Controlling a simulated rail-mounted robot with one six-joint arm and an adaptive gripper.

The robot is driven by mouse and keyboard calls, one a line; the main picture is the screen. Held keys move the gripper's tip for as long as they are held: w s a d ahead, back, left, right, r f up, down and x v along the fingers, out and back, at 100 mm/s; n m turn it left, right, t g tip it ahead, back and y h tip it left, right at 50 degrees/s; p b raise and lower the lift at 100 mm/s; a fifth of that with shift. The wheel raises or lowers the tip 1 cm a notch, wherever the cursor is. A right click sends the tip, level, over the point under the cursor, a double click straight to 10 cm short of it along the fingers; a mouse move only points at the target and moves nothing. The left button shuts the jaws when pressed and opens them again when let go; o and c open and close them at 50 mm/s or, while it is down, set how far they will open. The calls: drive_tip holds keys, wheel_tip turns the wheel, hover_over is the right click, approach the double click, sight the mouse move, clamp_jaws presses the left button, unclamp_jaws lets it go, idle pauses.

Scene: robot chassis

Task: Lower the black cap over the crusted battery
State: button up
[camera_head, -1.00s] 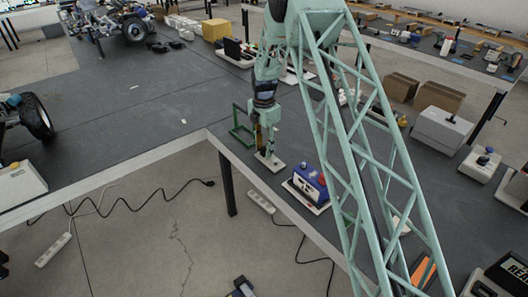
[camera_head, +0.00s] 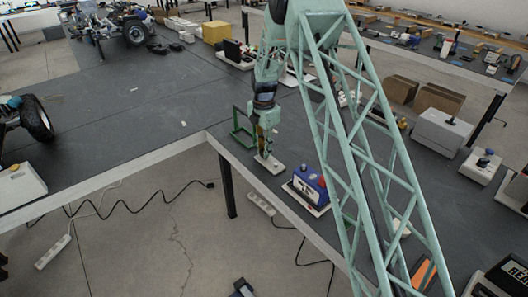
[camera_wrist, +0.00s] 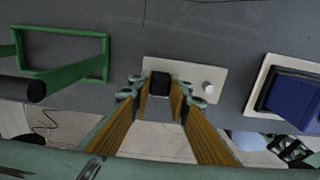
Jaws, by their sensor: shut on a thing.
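My gripper (camera_wrist: 160,90) is shut on the black cap (camera_wrist: 160,84), which shows between its fingertips in the wrist view. The cap is over the left part of a cream plate (camera_wrist: 190,67); I cannot tell whether it touches the plate. In the head view my gripper (camera_head: 262,154) points down at the same plate, and the cap is too small to make out. A blue box-shaped battery (camera_head: 310,183) stands on a pale base to the right, apart from the gripper. It also shows in the wrist view (camera_wrist: 294,98). I cannot make out any crust on it.
A small white knob (camera_wrist: 208,88) stands on the cream plate, right of the cap. A green frame (camera_wrist: 62,33) stands to the left. The table's front edge is close by, with open floor beyond. Dark bare tabletop (camera_head: 140,110) extends to the left.

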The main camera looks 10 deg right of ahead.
drive_tip(key=shift+r, duration=1.45)
drive_tip(key=shift+s+r, duration=0.15)
drive_tip(key=shift+r, duration=0.1)
drive_tip(key=s, duration=0.5)
drive_tip(key=s+r, duration=0.1)
drive_tip(key=s, duration=0.4)
drive_tip(key=s+p, duration=0.1)
drive_tip(key=s, duration=0.4)
drive_tip(key=shift+s+d+r, duration=0.2)
drive_tip(key=shift+s+d, duration=0.15)
drive_tip(key=shift+d, duration=0.05)
